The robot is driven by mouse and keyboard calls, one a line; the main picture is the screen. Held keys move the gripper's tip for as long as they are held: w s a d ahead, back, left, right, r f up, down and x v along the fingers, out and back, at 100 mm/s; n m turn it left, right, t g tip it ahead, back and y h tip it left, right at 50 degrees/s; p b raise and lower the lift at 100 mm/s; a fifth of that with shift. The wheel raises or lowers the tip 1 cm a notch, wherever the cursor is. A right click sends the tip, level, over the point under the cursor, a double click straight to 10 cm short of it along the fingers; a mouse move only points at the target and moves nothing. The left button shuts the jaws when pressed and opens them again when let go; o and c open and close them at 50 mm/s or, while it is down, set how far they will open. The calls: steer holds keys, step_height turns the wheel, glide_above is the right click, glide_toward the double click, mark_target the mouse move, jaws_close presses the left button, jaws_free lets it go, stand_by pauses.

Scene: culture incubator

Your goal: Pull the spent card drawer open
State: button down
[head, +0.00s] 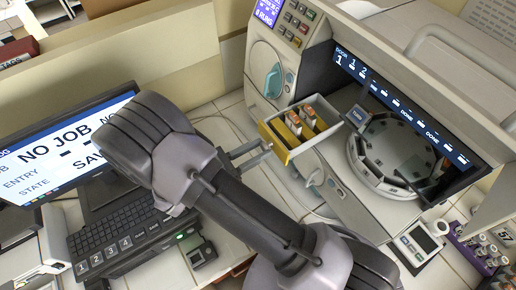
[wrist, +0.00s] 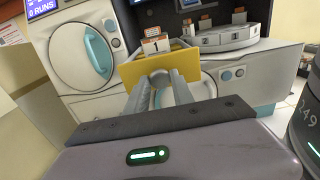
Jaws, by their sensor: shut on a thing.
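The card drawer (head: 275,143) has a yellow front and pale side walls. It stands out from the front of the white machine, and several orange-and-white cards (head: 306,117) stand in it. In the wrist view its yellow front (wrist: 133,73) faces me, with a card marked 1 (wrist: 156,45) above its edge. My gripper (head: 266,147) is at the drawer front. In the wrist view my gripper's fingers (wrist: 160,82) are closed around the drawer's rounded handle, which they partly hide.
The machine (head: 263,55) has a round door with a teal handle (wrist: 97,52) beside the drawer. A round carousel (head: 395,150) sits in an open bay to the right. A monitor (head: 60,145) and keyboard (head: 125,225) stand left, near my arm. A small handheld device (head: 415,243) lies lower right.

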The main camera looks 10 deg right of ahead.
steer(key=c, duration=1.1)
jaws_free()
steer(key=v, duration=1.7)
steer(key=shift+a, duration=0.2)
steer(key=shift+s, duration=0.15)
